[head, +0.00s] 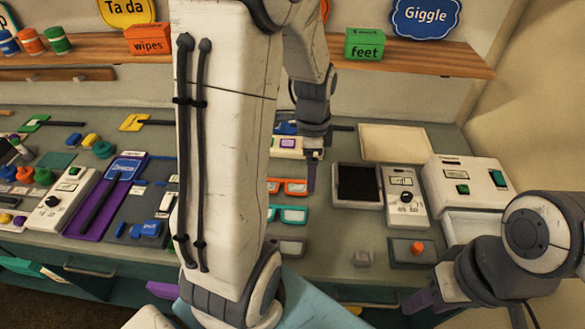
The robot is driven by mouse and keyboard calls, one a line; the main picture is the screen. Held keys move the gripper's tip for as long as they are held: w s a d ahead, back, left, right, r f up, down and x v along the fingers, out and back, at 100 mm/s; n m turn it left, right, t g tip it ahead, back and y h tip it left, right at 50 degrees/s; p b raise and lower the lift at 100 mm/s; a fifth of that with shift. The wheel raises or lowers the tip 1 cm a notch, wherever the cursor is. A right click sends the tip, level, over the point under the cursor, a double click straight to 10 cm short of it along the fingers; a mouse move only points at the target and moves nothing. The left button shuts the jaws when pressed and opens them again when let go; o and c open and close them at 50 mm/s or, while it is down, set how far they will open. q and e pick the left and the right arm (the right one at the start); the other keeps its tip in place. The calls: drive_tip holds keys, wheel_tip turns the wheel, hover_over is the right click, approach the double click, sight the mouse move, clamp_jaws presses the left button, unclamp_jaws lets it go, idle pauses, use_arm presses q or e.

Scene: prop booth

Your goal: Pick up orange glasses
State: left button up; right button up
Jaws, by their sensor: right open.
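The orange glasses (288,186) lie on the grey counter near the picture's middle, at the back of a short column of glasses. Their left end is hidden behind my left arm. My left gripper (311,177) points down at the right end of the orange glasses, very close to them. I cannot tell whether it touches them, and its finger gap does not show. My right gripper (425,298) is open at the counter's front edge, lower right, well away from the glasses.
Teal glasses (288,214) and grey glasses (289,247) lie in front of the orange pair. A dark-topped tray (357,184) and a white switch box (406,196) stand to the right. A purple board (104,197) lies left. A wooden shelf (430,57) runs behind.

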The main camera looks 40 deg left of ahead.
use_arm(q)
drive_tip(key=a+f, duration=0.1)
drive_tip(key=a, duration=0.7)
drive_tip(key=p, duration=0.1)
hover_over(285, 186)
drive_tip(key=shift+m, duration=0.4)
drive_tip(key=f, duration=0.4)
drive_tip(key=shift+s+f, duration=0.4)
drive_tip(key=shift+w+f+p, duration=0.25)
drive_tip(key=shift+f+p, duration=0.15)
drive_tip(key=shift+f, duration=1.05)
drive_tip(key=shift+w+f+p, duration=0.2)
drive_tip(key=shift+f+p, duration=0.15)
drive_tip(key=shift+f, duration=1.1)
drive_tip(key=c, duration=1.4)
